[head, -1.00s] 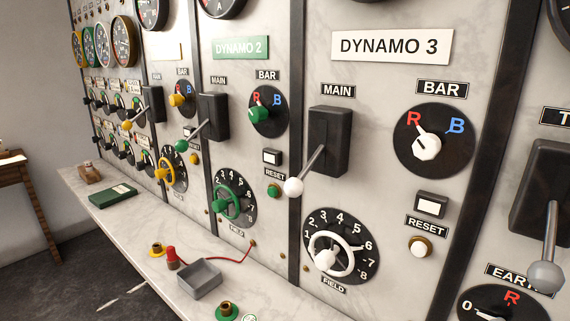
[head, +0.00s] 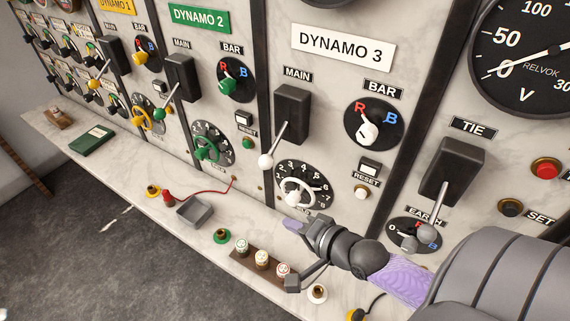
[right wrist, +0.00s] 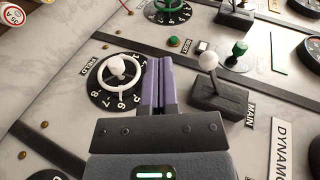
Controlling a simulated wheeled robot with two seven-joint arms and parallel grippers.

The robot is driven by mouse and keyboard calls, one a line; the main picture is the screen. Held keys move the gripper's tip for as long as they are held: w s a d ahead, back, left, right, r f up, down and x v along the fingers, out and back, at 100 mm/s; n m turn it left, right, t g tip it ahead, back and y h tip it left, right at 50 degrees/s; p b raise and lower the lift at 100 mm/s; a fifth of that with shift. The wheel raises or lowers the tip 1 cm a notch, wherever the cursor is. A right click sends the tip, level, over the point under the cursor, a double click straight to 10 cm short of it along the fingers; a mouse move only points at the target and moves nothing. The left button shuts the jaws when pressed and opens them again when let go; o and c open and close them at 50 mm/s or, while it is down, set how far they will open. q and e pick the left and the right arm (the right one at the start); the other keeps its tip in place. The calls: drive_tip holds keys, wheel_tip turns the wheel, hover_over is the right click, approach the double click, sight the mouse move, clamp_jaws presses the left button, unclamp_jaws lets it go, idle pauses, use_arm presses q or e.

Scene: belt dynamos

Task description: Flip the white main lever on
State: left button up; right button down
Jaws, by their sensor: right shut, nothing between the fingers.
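The white main lever (head: 266,161) hangs down from its black switch box (head: 292,112) on the DYNAMO 3 panel (head: 343,47). Its round white knob also shows in the right wrist view (right wrist: 207,61), clear of my fingers. My right gripper (head: 291,226) is below and slightly right of the knob, in front of the lower edge of the white field wheel. In the right wrist view its purple fingers (right wrist: 158,82) are together and empty, between the field wheel (right wrist: 118,68) and the lever. Nothing touches the lever knob there. My left gripper is out of view.
The green lever (head: 160,114) stands on the panel to the left and the grey TIE lever (head: 427,232) to the right. The marble ledge (head: 130,160) below holds a grey tray (head: 194,211), a red plug (head: 169,197) and a rack of fuses (head: 232,255).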

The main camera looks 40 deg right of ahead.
sight(275, 145)
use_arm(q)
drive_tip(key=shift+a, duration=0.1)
use_arm(e)
drive_tip(key=w+d+r+m+t+h, duration=0.1)
drive_tip(key=w+d+r+m+t, duration=0.1)
drive_tip(key=d+r+m+t, duration=0.2)
drive_tip(key=d+m, duration=0.2)
drive_tip(key=d, duration=0.1)
drive_tip(key=shift+d+r+h, duration=0.15)
drive_tip(key=shift+r+h, duration=0.05)
drive_tip(key=shift+h, duration=0.1)
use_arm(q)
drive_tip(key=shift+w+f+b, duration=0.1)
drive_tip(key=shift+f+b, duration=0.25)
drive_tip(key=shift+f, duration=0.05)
use_arm(e)
drive_tip(key=w, duration=1)
drive_tip(key=shift+a+f, duration=0.35)
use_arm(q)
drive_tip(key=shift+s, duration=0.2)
use_arm(e)
drive_tip(key=shift+w+a+r, duration=0.1)
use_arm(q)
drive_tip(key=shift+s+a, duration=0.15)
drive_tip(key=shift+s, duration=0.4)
use_arm(e)
drive_tip(key=shift+s+a+r, duration=0.15)
drive_tip(key=shift+s+r, duration=0.05)
drive_tip(key=shift+r, duration=0.05)
